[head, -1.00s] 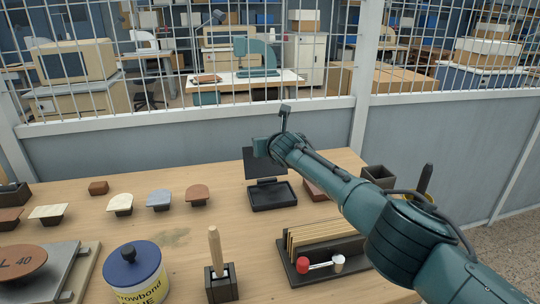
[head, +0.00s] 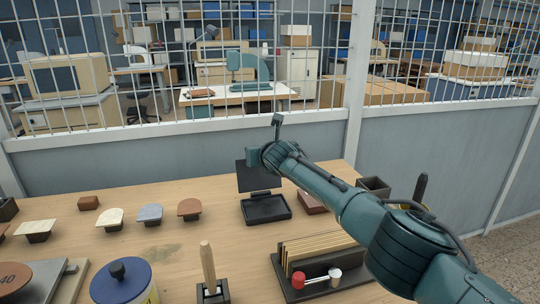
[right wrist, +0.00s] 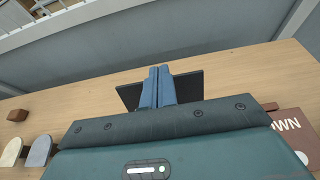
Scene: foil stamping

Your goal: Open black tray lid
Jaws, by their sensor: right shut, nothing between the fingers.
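The black tray (head: 266,209) sits on the wooden table in the head view. Its flat black lid (head: 246,180) stands raised at the tray's back edge, near upright. My right gripper (head: 254,157) is at the lid's top edge, shut and empty. In the right wrist view its two blue fingers (right wrist: 158,86) are together and overlap the dark lid (right wrist: 188,88); I cannot tell whether they touch it. The tray's base is hidden in that view. My left gripper is not in view.
A brown box (head: 311,202) lies just right of the tray, with a grey open container (head: 374,187) beyond. A rack of boards (head: 318,258) stands in front. Several stamp-like pieces, including a brown one (head: 189,208), sit to the left. A wall with wire mesh runs behind the table.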

